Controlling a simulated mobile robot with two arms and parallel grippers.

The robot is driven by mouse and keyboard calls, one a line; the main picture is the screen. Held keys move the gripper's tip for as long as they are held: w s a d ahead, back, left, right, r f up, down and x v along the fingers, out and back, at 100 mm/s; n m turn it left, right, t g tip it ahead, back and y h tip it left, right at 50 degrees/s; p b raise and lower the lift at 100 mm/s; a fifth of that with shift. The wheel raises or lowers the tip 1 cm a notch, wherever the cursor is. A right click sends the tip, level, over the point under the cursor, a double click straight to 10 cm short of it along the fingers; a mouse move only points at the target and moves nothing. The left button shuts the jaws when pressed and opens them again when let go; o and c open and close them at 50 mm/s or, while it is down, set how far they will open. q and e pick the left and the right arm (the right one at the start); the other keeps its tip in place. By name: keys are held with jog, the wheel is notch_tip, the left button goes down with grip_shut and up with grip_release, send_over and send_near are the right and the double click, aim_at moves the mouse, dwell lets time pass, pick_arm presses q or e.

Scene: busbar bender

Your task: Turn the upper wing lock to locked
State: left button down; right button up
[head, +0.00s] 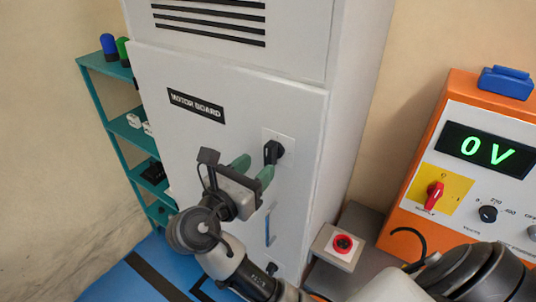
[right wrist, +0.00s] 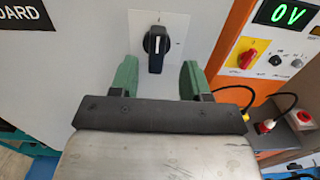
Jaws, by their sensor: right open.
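The upper wing lock (head: 273,152) is a black knob on a white plate on the grey "MOTOR BOARD" cabinet door (head: 180,145). In the right wrist view the wing lock (right wrist: 156,48) stands upright, with a white mark near its top. My right gripper (head: 253,166) is open, its two green fingers pointing at the door. In the wrist view the knob shows ahead, between the two fingers and a little above their middle; no contact is visible. A lower black lock (head: 271,268) is near the door's bottom edge. My left gripper is not in view.
An orange test unit (head: 451,95) reading 0 V stands at right, with a red stop button box (head: 336,247) beside the cabinet. A teal shelf (head: 103,66) stands at left.

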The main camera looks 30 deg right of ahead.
aim_at(266, 157)
jog(key=b+x, duration=0.1)
jog(key=x, duration=0.1)
jog(key=b+x, duration=0.1)
jog(key=x, duration=0.1)
jog(key=shift+w+d+f, duration=0.2)
jog(key=shift+w+f, duration=0.05)
jog(key=shift+w, duration=0.1)
jog(key=shift+w+d, duration=0.15)
jog(key=shift+d, duration=0.2)
jog(key=shift+d+r, duration=0.2)
jog(key=shift+d, duration=0.2)
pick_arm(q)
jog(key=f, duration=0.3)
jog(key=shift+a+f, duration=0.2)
pick_arm(e)
jog(key=shift+c, duration=0.3)
jog(key=shift+w, duration=0.1)
grip_shut()
pick_arm(q)
jog(key=shift+b, duration=0.3)
pick_arm(e)
jog(key=shift+w, duration=0.1)
